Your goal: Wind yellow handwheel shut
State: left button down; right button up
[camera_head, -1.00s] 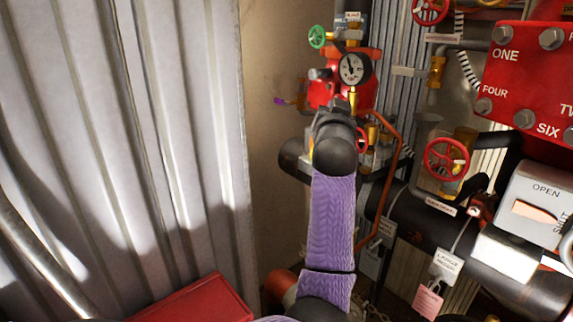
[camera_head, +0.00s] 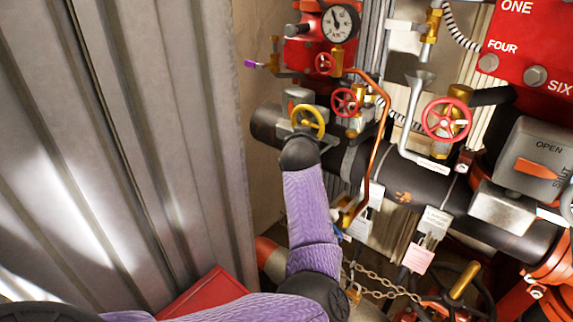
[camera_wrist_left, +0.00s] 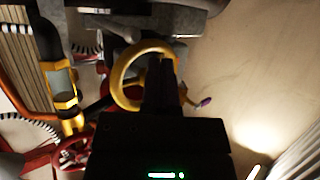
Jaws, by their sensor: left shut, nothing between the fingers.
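The yellow handwheel (camera_head: 322,118) is a small ring on a grey valve body on the dark horizontal pipe. In the wrist view the yellow handwheel (camera_wrist_left: 118,76) is close up, with its ring partly hidden behind the fingers. My left gripper (camera_wrist_left: 161,62) is shut and empty, its fingertips overlapping the ring's right part near the top. I cannot tell whether they touch it or reach inside it. In the head view my purple-sleeved left arm ends just below the handwheel, and the fingers are hard to make out. My right gripper is in neither view.
Red handwheels (camera_head: 345,102) and (camera_head: 446,119), a copper tube (camera_head: 378,150) and a pressure gauge (camera_head: 340,22) crowd the right. A purple-tipped lever (camera_head: 251,64) sticks out at left. A corrugated wall (camera_head: 130,130) stands left, with a red box (camera_head: 205,292) below.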

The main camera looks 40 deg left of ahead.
pick_arm(q)
jog(key=r, duration=0.1)
jog(key=d+r+p, duration=0.1)
jog(key=r, duration=0.1)
jog(key=d+r, duration=0.1)
jog(key=r, duration=0.1)
jog(key=shift+s+d+r, duration=0.15)
jog(key=shift+d, duration=0.1)
jog(key=shift+s+a+r+b, duration=0.15)
jog(key=shift+a+r+b, duration=0.2)
jog(key=shift+a+r, duration=0.55)
jog(key=a+f, duration=0.1)
jog(key=a, duration=0.2)
jog(key=shift+f, duration=0.4)
jog(key=d+f, duration=0.1)
jog(key=f, duration=0.2)
jog(key=d+f, duration=0.1)
jog(key=f, duration=0.1)
jog(key=shift+w+d+f, duration=0.1)
jog(key=shift+w+d, duration=0.25)
jog(key=shift+w, duration=0.05)
jog(key=shift+w, duration=0.15)
jog(key=shift+w+b, duration=0.25)
jog(key=shift+b, duration=0.2)
